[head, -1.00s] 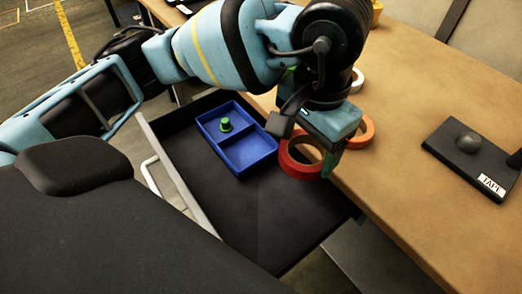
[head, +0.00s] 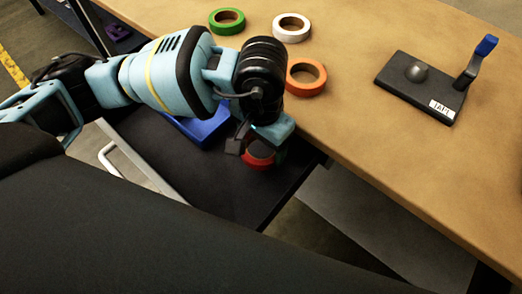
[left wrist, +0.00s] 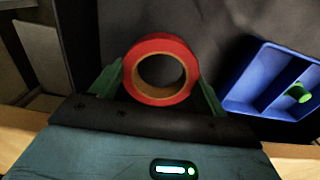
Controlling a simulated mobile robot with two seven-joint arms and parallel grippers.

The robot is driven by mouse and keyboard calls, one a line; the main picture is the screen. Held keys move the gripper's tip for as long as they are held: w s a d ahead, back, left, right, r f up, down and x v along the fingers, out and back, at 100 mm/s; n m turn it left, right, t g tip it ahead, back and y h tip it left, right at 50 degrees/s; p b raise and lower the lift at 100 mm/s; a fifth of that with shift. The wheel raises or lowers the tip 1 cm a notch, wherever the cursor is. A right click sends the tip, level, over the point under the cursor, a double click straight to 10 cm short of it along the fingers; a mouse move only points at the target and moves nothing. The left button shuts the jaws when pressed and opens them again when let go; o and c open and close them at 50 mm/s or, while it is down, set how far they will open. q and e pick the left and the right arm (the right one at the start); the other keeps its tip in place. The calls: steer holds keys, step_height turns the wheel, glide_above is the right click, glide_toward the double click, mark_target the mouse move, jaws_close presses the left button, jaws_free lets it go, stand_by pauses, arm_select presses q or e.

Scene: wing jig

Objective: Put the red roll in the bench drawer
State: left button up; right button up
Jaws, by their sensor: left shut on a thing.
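The red roll (left wrist: 160,97) is held between the green fingertips of my left gripper (left wrist: 160,88) in the left wrist view. In the head view the red roll (head: 259,160) shows partly below my left gripper (head: 262,150), over the dark floor of the open bench drawer (head: 222,190). I cannot tell whether the roll touches the drawer floor. The left gripper is shut on the roll. My right gripper is not in view.
A blue divided tray (head: 204,128) is in the drawer, with a small green piece (left wrist: 297,92) in it. Green (head: 227,20), white (head: 291,27) and orange (head: 306,76) rolls lie on the bench (head: 360,130). A black tape stand (head: 420,86) is at the right.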

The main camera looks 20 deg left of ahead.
mark_target(261, 154)
arm_select(q)
steer(key=shift+f, duration=0.15)
steer(key=shift+f, duration=2.15)
steer(key=shift+f+b, duration=0.2)
steer(key=shift+b, duration=0.1)
steer(key=o, duration=1)
steer(key=shift+r, duration=0.1)
step_height(261, 154, up, 12)
steer(key=shift+r+p, duration=0.15)
steer(key=shift+p, duration=0.3)
